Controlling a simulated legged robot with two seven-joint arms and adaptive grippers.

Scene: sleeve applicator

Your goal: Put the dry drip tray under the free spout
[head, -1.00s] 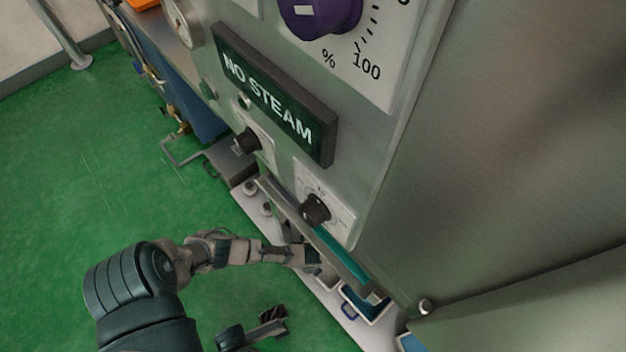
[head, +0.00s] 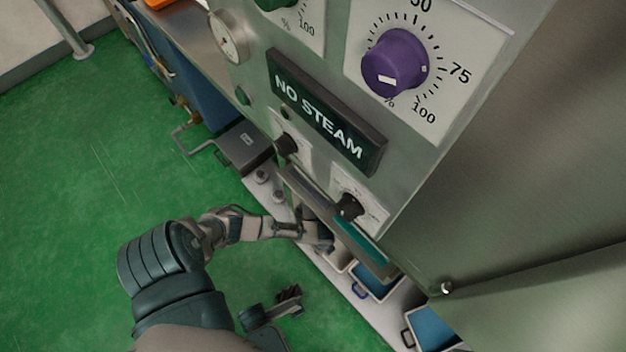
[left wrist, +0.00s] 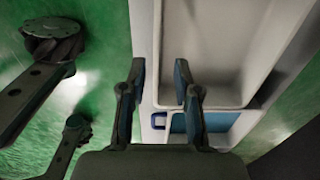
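In the head view my left arm reaches to a low pale shelf (head: 320,262) under the machine panel. My left gripper (left wrist: 158,78) is open, its two dark fingers apart, at the near edge of an empty pale tray (left wrist: 212,50). One finger appears outside the tray's side and the other over its inside; contact cannot be told. Next to it is a tray holding blue liquid, with a blue handle (left wrist: 158,120); this tray also shows in the head view (head: 375,283). The spouts are hidden.
The steel machine front with a NO STEAM sign (head: 325,112) and a purple knob (head: 393,62) overhangs the shelf. Another tray with blue contents (head: 436,328) stands at the lower right. A dark box (head: 243,145) is farther left. Green floor is open at left.

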